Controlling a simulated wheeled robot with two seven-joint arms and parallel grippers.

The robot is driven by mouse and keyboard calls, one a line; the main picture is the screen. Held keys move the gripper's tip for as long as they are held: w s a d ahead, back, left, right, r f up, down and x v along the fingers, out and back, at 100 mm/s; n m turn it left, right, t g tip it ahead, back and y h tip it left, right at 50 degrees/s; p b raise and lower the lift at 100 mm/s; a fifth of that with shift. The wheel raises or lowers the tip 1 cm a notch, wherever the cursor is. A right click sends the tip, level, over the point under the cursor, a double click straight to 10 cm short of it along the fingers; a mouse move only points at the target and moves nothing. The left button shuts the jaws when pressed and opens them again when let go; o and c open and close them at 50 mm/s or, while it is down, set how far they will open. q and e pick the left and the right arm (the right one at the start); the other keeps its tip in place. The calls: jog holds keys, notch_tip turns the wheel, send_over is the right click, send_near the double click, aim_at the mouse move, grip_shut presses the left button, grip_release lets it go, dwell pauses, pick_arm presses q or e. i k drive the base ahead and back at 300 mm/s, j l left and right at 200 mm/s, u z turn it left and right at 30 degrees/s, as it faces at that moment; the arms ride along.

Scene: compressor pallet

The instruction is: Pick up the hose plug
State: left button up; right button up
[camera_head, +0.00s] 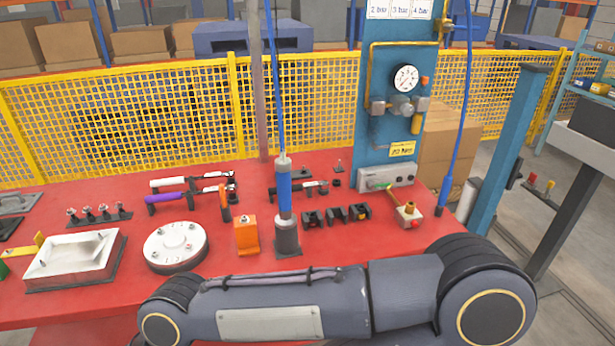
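A blue hose (461,110) hangs down at the right of the blue panel. Its lower end has a thicker dark blue end piece (443,196), which looks like the hose plug; it hangs near the right edge of the red table. A second blue hose (275,90) runs down into the top of a blue cylindrical tool (284,190), upright in a dark holder (287,240). One of my arms lies across the bottom of the view, in front of the table. Neither gripper shows, and nothing is seen touching either hose.
The red table (340,258) carries a white round flange (175,246), a white rectangular cover (75,258), an orange block (246,236), black clips and hand tools. The blue panel (380,150) bears a gauge (405,78). A blue post (507,150) stands right of the hanging hose.

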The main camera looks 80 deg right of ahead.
aim_at(446, 186)
jog(key=z, duration=3.8)
